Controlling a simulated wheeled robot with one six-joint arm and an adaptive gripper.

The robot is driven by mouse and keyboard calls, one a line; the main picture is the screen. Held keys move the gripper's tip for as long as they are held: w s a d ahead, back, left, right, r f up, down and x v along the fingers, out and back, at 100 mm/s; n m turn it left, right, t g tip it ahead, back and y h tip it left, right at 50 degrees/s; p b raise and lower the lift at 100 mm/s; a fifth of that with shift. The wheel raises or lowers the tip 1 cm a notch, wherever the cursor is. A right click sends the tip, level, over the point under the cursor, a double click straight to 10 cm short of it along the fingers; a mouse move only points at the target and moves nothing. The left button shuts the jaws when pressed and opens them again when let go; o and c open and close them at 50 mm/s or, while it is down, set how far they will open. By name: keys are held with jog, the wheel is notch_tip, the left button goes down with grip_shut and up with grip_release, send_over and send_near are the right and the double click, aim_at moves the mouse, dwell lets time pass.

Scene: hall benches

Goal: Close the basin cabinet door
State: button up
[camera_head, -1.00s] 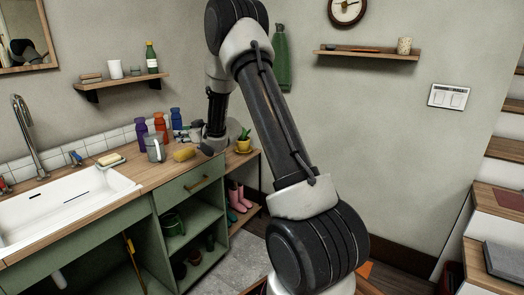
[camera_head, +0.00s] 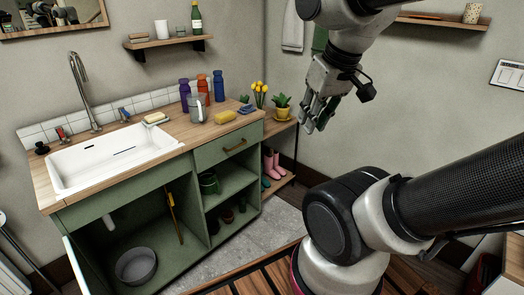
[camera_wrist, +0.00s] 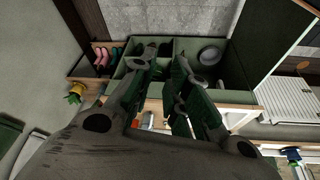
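The green basin cabinet (camera_head: 135,200) stands under the white sink (camera_head: 110,160), and its basin compartment is uncovered. The cabinet door (camera_head: 77,265) stands open at the lower left, seen nearly edge-on and cut off by the picture's bottom. In the wrist view a dark green panel (camera_wrist: 268,40), which looks like this door, stands out beside the compartment. My gripper (camera_head: 315,117) is raised in front of the wall, right of the cabinet and well apart from the door. In the wrist view its fingers (camera_wrist: 160,68) are apart with nothing between them.
A grey bowl (camera_head: 136,265) lies inside the basin compartment. Bottles, a mug (camera_head: 197,108) and a yellow sponge (camera_head: 226,117) stand on the worktop. Pink boots (camera_head: 272,165) and a potted plant (camera_head: 282,106) are on the side shelves.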

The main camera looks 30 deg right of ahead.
jog(key=shift+s, duration=0.1)
grip_shut()
jog(key=w+a+f+n+g, duration=0.2)
jog(key=a+f+n, duration=0.2)
jog(key=a, duration=0.6)
jog(key=w+a+f+n+g+h, duration=0.1)
jog(key=a+f+n, duration=0.25)
jog(key=a, duration=0.65)
jog(key=w+a+f+n+g, duration=0.2)
jog(key=a+f+n, duration=0.2)
jog(key=a, duration=0.6)
jog(key=s+a+f+n+t+h, duration=0.1)
jog(key=s+a+f+n, duration=0.2)
jog(key=s+a+f, duration=0.6)
jog(key=s+a+f+n, duration=0.4)
jog(key=a+f, duration=0.1)
jog(key=a, duration=0.8)
jog(key=s+a+f+n+t+h, duration=0.1)
jog(key=s+a+f+n, duration=0.2)
jog(key=s+a+f, duration=0.6)
jog(key=w+d+f, duration=0.4)
jog(key=w+f, duration=0.1)
jog(key=f, duration=0.2)
jog(key=shift+d+f+g, duration=0.3)
jog(key=shift+d+f, duration=0.05)
jog(key=shift+f, duration=0.05)
